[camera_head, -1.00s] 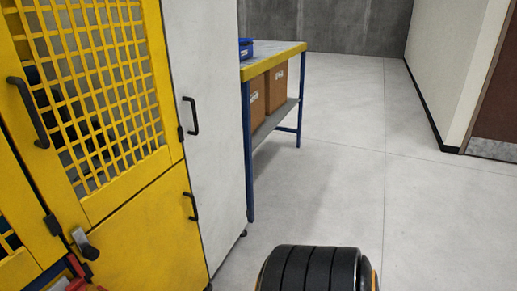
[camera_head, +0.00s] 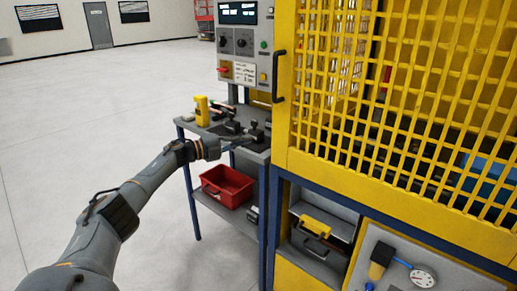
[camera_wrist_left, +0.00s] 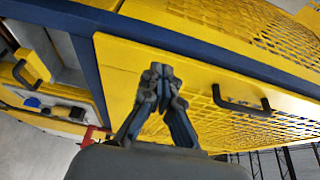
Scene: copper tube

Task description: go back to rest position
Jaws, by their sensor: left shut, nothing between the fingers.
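My left arm (camera_head: 105,215) comes in from the lower left in the head view and reaches toward the small workbench. My left gripper (camera_head: 240,139) is at its end, in front of the bench top. In the left wrist view the gripper's dark fingers (camera_wrist_left: 160,72) meet at their tips, with nothing held between them. Behind them is the yellow mesh door frame of the machine. My right gripper is not in view.
The control panel (camera_head: 241,45) stands behind the bench, which holds a yellow tool (camera_head: 202,111). A red bin (camera_head: 226,186) sits on its lower shelf. The yellow mesh cage (camera_head: 400,95) fills the right side, close to the gripper. The floor at left is open.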

